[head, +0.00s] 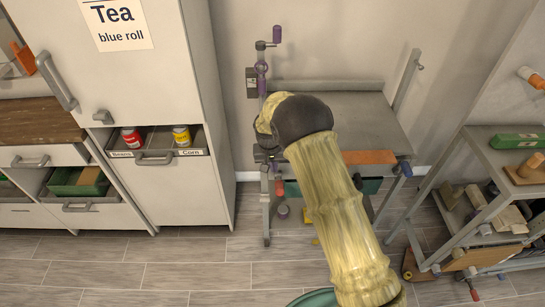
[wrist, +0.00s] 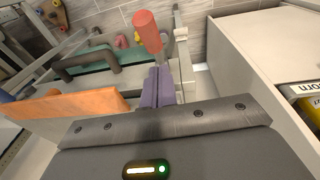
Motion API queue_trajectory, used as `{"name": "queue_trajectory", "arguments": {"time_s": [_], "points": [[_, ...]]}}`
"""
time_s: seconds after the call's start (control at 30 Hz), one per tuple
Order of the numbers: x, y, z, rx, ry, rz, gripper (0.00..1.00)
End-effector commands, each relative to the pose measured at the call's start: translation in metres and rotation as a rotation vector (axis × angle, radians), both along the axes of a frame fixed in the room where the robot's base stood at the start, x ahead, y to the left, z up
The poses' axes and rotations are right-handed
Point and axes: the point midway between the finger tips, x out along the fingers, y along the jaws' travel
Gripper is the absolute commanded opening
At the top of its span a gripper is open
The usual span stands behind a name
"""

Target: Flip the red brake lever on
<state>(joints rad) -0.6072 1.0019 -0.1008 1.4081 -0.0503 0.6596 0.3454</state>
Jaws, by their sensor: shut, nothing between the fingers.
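The red brake lever (head: 279,187) shows low on the left side of the grey rolling rack (head: 365,112). In the wrist view its red, rounded grip (wrist: 147,31) sticks up at a slight tilt, just beyond my fingertips. My gripper (wrist: 160,70) has its two purple fingers together, with nothing between them. The fingertips look close to the base of the red grip; I cannot tell whether they touch it. In the head view my arm hides part of the rack, and the fingers are hard to make out beside the rack's left post.
A white cabinet (head: 165,95) stands close to the left, with an open drawer of cans (head: 157,160). An orange board (wrist: 70,104) and a dark handle (wrist: 88,62) are near my fingers. A cluttered shelf unit (head: 478,190) stands right. Front-left floor is clear.

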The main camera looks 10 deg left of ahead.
Motion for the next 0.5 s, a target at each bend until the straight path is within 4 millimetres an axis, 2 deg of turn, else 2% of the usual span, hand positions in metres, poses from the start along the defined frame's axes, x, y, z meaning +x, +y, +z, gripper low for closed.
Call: {"name": "queue_trajectory", "arguments": {"time_s": [0.1, 0.23, 0.5], "points": [[0.002, -0.002, -0.021, -0.002, 0.003, 0.000, 0.00], [-0.007, -0.011, -0.037, -0.002, 0.004, -0.001, 0.00], [-0.011, -0.016, -0.052, 0.000, 0.000, -0.001, 0.00]]}}
